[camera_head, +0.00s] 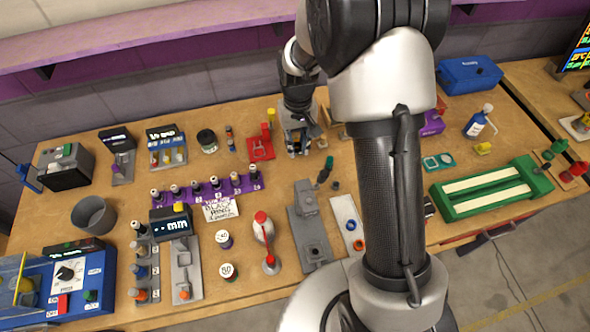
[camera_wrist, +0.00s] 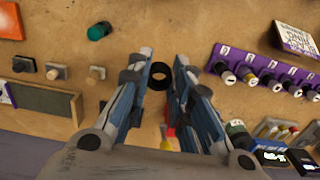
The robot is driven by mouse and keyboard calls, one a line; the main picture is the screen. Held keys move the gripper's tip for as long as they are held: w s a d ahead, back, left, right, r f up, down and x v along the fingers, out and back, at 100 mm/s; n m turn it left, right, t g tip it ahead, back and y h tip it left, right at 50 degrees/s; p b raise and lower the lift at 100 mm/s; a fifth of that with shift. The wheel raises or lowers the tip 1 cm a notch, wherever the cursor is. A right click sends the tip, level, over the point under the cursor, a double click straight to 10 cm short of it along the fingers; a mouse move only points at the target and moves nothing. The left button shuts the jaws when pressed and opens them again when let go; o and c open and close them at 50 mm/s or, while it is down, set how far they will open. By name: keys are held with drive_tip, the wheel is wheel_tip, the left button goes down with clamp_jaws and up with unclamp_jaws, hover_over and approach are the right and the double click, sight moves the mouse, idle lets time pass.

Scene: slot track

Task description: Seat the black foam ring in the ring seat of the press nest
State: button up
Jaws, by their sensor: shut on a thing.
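The black foam ring (camera_wrist: 157,85) shows in the wrist view between the two fingers of my gripper (camera_wrist: 163,66), which is shut on it. The ring's open hole faces the camera. In the head view my gripper (camera_head: 298,140) is low over the back middle of the bench; I cannot make out the ring there. A grey press-like fixture (camera_head: 313,250) with a raised block and a round feature on its base stands at the front middle, well apart from my gripper. It looks like the press nest; its ring seat is too small to tell clearly.
A white strip (camera_head: 343,210) with coloured rings lies right of the grey fixture. A red stand (camera_head: 260,149) is close left of my gripper. A purple rack (camera_head: 215,189) of bottles and a red-topped dispenser (camera_head: 270,262) stand farther left. A green-framed tray (camera_head: 490,190) is at right.

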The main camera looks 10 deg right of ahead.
sight(297, 175)
wheel_tip(297, 175, down, 13)
drive_tip(key=b, duration=0.2)
drive_tip(key=shift+r+b, duration=0.1)
drive_tip(key=shift+b, duration=0.3)
drive_tip(key=shift+f, duration=0.2)
drive_tip(key=o, duration=0.7)
drive_tip(key=shift+r, duration=0.1)
